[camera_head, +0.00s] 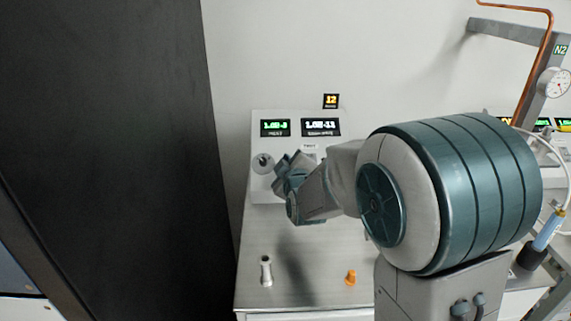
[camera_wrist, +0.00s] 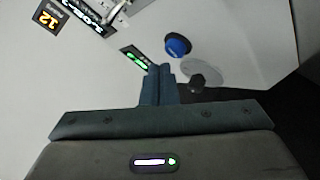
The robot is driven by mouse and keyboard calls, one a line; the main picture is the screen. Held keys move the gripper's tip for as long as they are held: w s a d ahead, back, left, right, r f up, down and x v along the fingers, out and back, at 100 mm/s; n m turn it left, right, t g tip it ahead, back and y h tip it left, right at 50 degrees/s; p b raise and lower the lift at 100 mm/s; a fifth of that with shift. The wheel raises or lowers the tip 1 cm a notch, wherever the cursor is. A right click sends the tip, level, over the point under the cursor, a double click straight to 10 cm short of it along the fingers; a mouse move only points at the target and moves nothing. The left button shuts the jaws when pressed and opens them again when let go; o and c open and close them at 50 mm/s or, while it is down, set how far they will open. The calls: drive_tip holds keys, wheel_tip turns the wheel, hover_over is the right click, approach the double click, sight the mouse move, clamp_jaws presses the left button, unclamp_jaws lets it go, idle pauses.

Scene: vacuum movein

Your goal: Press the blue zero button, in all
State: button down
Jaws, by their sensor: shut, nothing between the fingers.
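The blue button (camera_wrist: 178,46) is a round blue cap on the pale panel in the wrist view, just beyond and slightly right of my fingertips. My gripper (camera_wrist: 160,70) is shut with nothing in it, its fingers pointing at the panel. The fingertips appear apart from the button, though the exact gap cannot be told. In the head view my gripper (camera_head: 283,166) is in front of the panel (camera_head: 262,190), under the displays, and the blue button is hidden behind my arm there.
A round grey disc with a dark knob (camera_wrist: 197,82) is right of my fingers. Green (camera_head: 275,128) and white (camera_head: 321,127) displays sit above. A metal post (camera_head: 266,271) and an orange piece (camera_head: 350,278) stand on the bench (camera_head: 310,295). A dark panel (camera_head: 110,130) fills the left.

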drive_tip(key=s+r+p, duration=0.1)
drive_tip(key=r, duration=0.1)
drive_tip(key=s+r+p, duration=0.1)
drive_tip(key=s+r, duration=0.1)
idle(0.3)
idle(0.4)
drive_tip(key=s+d+f+m+g+h+p, duration=0.1)
drive_tip(key=s+d+m+g, duration=0.3)
drive_tip(key=s, duration=0.5)
drive_tip(key=s+d+f+m+g+p, duration=0.1)
drive_tip(key=s+d+m+g, duration=0.3)
drive_tip(key=s, duration=0.6)
drive_tip(key=s+d+f+m+g+h+p, duration=0.1)
drive_tip(key=s+d+m+g, duration=0.3)
drive_tip(key=s, duration=0.6)
drive_tip(key=shift+f+g+h+p, duration=0.3)
drive_tip(key=shift+f+g+p, duration=0.1)
drive_tip(key=shift+f+g, duration=0.35)
